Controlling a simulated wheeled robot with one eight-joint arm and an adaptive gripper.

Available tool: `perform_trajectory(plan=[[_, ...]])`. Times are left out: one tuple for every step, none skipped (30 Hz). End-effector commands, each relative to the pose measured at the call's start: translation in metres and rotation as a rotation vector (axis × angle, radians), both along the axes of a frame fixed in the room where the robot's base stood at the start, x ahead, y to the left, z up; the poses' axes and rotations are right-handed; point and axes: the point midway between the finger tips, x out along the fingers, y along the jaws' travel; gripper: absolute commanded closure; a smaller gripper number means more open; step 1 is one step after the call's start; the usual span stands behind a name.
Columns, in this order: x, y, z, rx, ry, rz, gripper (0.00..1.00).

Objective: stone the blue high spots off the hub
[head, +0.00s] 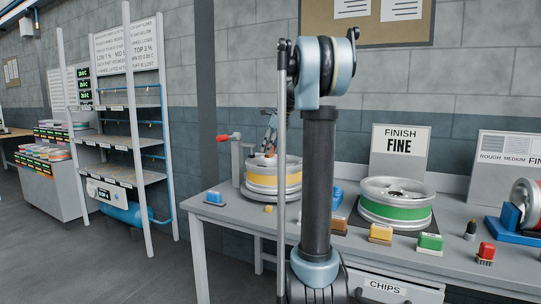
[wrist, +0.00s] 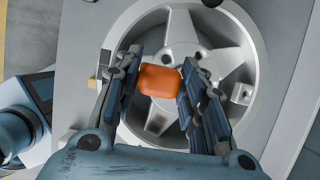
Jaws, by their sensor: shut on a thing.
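The wheel with a yellow band (head: 274,180) lies flat on the bench, partly hidden behind my arm in the head view. Its silver spokes and hub (wrist: 181,35) show from above in the wrist view. My gripper (wrist: 161,66) is shut on an orange block (wrist: 160,81), held over the middle of the wheel and covering part of the hub. I cannot tell whether the block touches the hub. No blue spots can be made out on the visible metal. In the head view my gripper (head: 270,138) is above this wheel, small and partly hidden.
A green-banded wheel (head: 396,211) stands on the bench before the FINISH FINE sign (head: 400,150). A yellow block (head: 380,233), a green block (head: 430,242) and a red-topped brush (head: 486,252) sit along the front. A red-handled clamp (head: 233,140) rises beside the yellow-banded wheel.

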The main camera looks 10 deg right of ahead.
Motion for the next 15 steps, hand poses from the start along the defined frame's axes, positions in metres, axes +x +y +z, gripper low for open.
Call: perform_trajectory(plan=[[0.000, 0.000, 0.004, 0.000, 0.000, 0.000, 0.82], [0.000, 0.000, 0.007, 0.000, 0.000, 0.000, 0.82], [0.000, 0.000, 0.010, 0.000, 0.000, 0.000, 0.82], [0.000, 0.000, 0.012, 0.000, 0.000, 0.000, 0.82], [0.000, 0.000, 0.015, 0.000, 0.000, 0.000, 0.82], [0.000, 0.000, 0.018, 0.000, 0.000, 0.000, 0.82], [0.000, 0.000, 0.020, 0.000, 0.000, 0.000, 0.82], [0.000, 0.000, 0.023, 0.000, 0.000, 0.000, 0.82], [0.000, 0.000, 0.026, 0.000, 0.000, 0.000, 0.82], [0.000, 0.000, 0.028, 0.000, 0.000, 0.000, 0.82], [0.000, 0.000, 0.030, 0.000, 0.000, 0.000, 0.82], [0.000, 0.000, 0.032, 0.000, 0.000, 0.000, 0.82], [0.000, 0.000, 0.034, 0.000, 0.000, 0.000, 0.82], [0.000, 0.000, 0.035, 0.000, 0.000, 0.000, 0.82], [0.000, 0.000, 0.036, 0.000, 0.000, 0.000, 0.82]])
